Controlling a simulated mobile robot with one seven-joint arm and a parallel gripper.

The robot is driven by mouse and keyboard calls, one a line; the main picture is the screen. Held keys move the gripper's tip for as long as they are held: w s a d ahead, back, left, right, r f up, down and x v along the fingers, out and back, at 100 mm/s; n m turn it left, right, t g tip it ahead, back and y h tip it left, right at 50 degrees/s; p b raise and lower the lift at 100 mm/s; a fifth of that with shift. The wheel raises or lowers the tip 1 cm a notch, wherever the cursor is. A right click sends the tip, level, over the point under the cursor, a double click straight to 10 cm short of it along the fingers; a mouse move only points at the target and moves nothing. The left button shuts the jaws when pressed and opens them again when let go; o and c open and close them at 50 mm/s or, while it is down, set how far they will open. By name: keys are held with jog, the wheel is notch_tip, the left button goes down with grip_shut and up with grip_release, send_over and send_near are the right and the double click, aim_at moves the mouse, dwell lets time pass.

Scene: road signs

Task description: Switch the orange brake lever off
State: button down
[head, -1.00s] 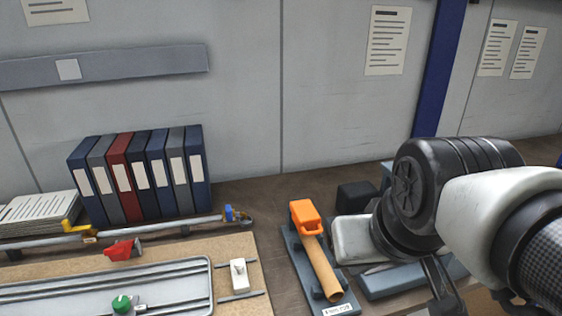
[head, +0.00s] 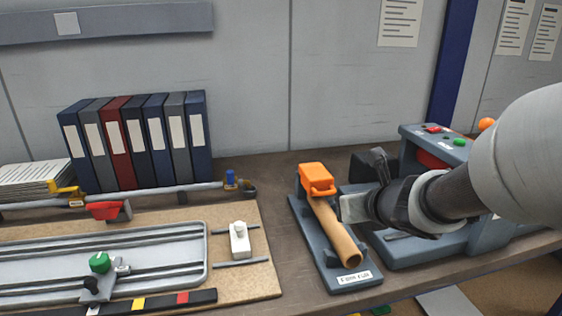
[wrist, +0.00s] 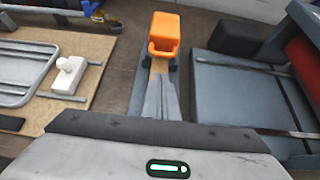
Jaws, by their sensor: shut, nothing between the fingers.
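An orange block with a loop-like front (head: 317,178) sits at the far end of a narrow grey base (head: 318,248). A tan rod (head: 336,234) slopes from it toward the near end. The orange block also shows in the wrist view (wrist: 164,37), straight ahead of the fingers. A small orange ball (head: 487,124) shows by the grey machine at right; I cannot tell which orange part is the brake lever. My gripper (head: 347,208) is just right of the tan rod; its fingers (wrist: 161,98) are shut and empty, and cover part of the base in the wrist view.
The grey machine (head: 425,245) with red and green buttons stands close on the right. A black block (wrist: 235,39) is behind it. A board (head: 262,262) with a metal tray and white switch lies left. Folders (head: 135,140) stand at the back.

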aim_at(328, 213)
jog(key=b+x, duration=0.3)
jog(key=x, duration=0.7)
jog(key=shift+b, duration=0.4)
jog(key=shift+r, duration=0.2)
jog(key=p, duration=0.3)
jog(key=shift+w+r, duration=0.1)
jog(key=shift+r, duration=0.25)
